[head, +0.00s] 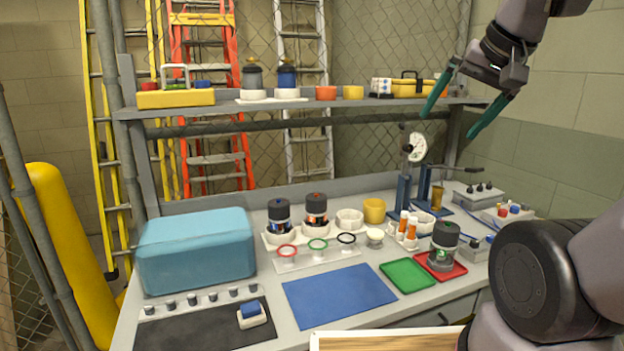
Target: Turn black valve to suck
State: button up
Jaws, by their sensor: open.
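My gripper (448,125) is at the upper right, high above the bench, with its two green fingers spread apart and nothing between them. I cannot tell for sure which thing is the black valve. A black ring (346,239) stands on a clear holder (315,258) near the middle of the bench, beside a green ring (317,244) and a red ring (287,250). Several small dark knobs (196,299) stand in a row at the left front. No suck marking is readable. My gripper is well apart from all of these.
A blue-teal box (196,250) stands at the left. A blue mat (338,295), green tray (407,275) and red tray (450,270) lie at the front. A gauge stand (405,190) rises at the back right. A loaded shelf (300,105) spans the back.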

aim_at(474, 244)
jog(key=z, duration=0.95)
